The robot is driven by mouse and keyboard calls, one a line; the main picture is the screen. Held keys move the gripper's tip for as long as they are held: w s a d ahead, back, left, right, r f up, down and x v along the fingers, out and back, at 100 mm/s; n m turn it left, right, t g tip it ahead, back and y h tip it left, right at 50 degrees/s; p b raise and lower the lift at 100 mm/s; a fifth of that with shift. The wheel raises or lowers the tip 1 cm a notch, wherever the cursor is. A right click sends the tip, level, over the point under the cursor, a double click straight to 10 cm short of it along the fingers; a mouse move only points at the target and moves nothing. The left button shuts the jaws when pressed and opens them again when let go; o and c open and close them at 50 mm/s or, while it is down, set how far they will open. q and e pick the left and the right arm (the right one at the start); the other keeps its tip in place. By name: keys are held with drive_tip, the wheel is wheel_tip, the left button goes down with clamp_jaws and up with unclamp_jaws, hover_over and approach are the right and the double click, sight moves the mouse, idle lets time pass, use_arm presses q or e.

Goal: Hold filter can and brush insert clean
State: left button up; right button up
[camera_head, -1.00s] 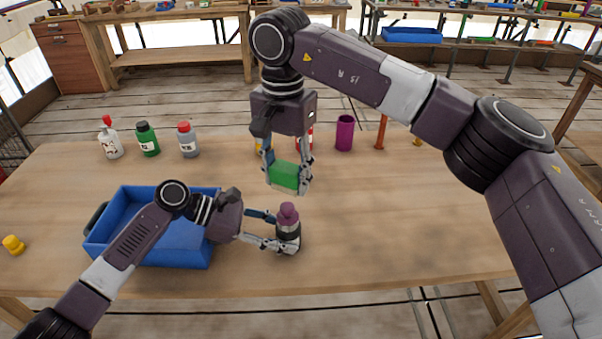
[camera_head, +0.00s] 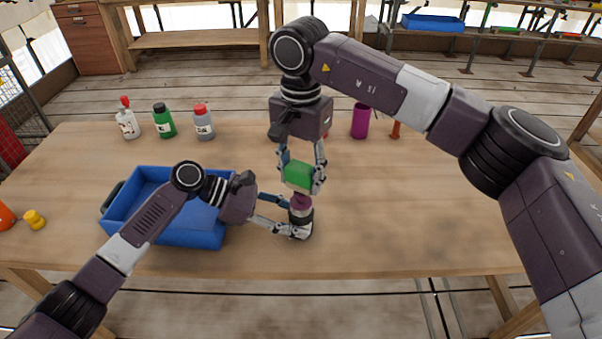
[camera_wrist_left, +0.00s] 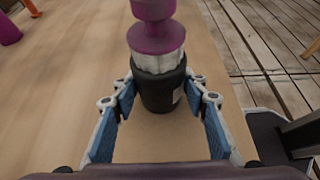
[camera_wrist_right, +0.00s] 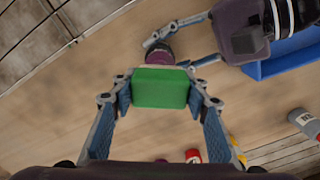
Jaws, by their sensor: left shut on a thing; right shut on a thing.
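The filter can (camera_head: 303,224) is dark with a silver band and stands upright on the table. A purple insert (camera_head: 301,202) sits in its top; it is large in the left wrist view (camera_wrist_left: 156,38). My left gripper (camera_head: 291,217) is shut on the can's sides, one finger on each side in the left wrist view (camera_wrist_left: 160,88). My right gripper (camera_head: 301,183) is shut on a green block (camera_head: 298,176), held directly above the insert. In the right wrist view the green block (camera_wrist_right: 160,88) partly covers the insert (camera_wrist_right: 159,56). I cannot tell whether they touch.
A blue bin (camera_head: 185,237) stands left of the can, behind my left arm. Several bottles, including a green one (camera_head: 164,121), line the back left. A purple cup (camera_head: 360,121) stands at the back. A yellow piece (camera_head: 35,219) lies far left. The right tabletop is clear.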

drive_tip(key=shift+f, duration=0.6)
idle(0.6)
drive_tip(key=shift+w+a, duration=0.4)
drive_tip(key=shift+s+d, duration=0.75)
drive_tip(key=shift+w+a, duration=0.75)
drive_tip(key=shift+a, duration=0.05)
drive_tip(key=shift+s+d+r, duration=0.1)
drive_tip(key=shift+s+d, duration=0.65)
drive_tip(key=shift+d, duration=0.1)
drive_tip(key=shift+w+a, duration=0.75)
drive_tip(key=shift+a, duration=0.05)
drive_tip(key=shift+s+d+f, duration=0.25)
drive_tip(key=shift+s+d, duration=0.55)
drive_tip(key=shift+w+a, duration=0.75)
drive_tip(key=shift+a, duration=0.05)
